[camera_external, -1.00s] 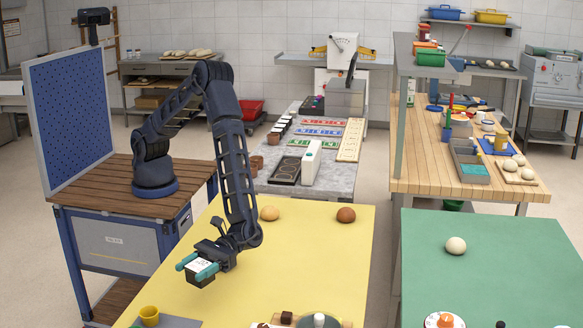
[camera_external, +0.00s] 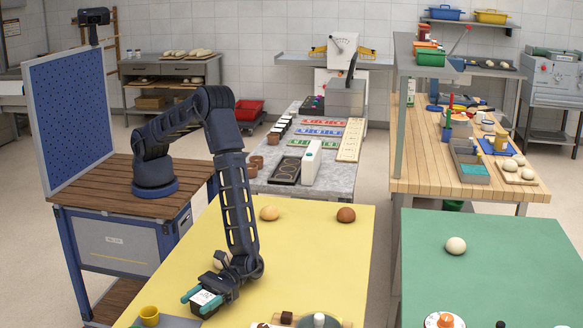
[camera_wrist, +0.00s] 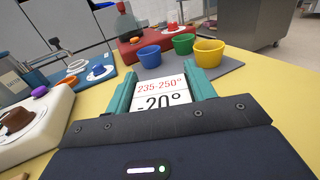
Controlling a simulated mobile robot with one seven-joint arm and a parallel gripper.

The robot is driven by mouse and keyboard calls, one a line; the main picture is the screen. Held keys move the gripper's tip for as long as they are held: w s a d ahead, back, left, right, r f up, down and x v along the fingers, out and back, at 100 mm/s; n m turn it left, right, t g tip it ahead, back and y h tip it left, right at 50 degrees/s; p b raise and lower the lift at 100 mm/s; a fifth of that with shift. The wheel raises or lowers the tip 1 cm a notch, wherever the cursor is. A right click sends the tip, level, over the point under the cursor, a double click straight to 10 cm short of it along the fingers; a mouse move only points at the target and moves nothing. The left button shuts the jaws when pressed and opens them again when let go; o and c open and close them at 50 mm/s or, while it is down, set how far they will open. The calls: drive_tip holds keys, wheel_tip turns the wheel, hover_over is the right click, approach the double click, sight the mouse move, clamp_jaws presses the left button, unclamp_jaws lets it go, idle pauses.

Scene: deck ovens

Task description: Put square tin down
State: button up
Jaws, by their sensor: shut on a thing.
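The square tin (camera_external: 205,299) is a small dark box with a white label on top. My gripper (camera_external: 203,297) is shut on it with teal fingers on two opposite sides, low over the front left of the yellow table (camera_external: 310,255). In the wrist view the tin's label (camera_wrist: 160,93) reads "235-250°" and "-20°", between the fingers of my gripper (camera_wrist: 163,90). The tin's underside is hidden, so I cannot tell whether it touches the table.
A grey mat (camera_wrist: 236,66) carries a blue cup (camera_wrist: 149,56), a green cup (camera_wrist: 184,44) and a yellow cup (camera_wrist: 209,52), just beyond the tin. Boards with knobs lie left in the wrist view. The table's middle is clear.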

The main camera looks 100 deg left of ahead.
drive_tip(key=o, duration=1.1)
drive_tip(key=shift+f, duration=0.1)
drive_tip(key=shift+w+a, duration=0.1)
drive_tip(key=shift+a, duration=0.05)
drive_tip(key=v, duration=1.1)
drive_tip(key=shift+w+a, duration=0.1)
drive_tip(key=shift+a, duration=0.25)
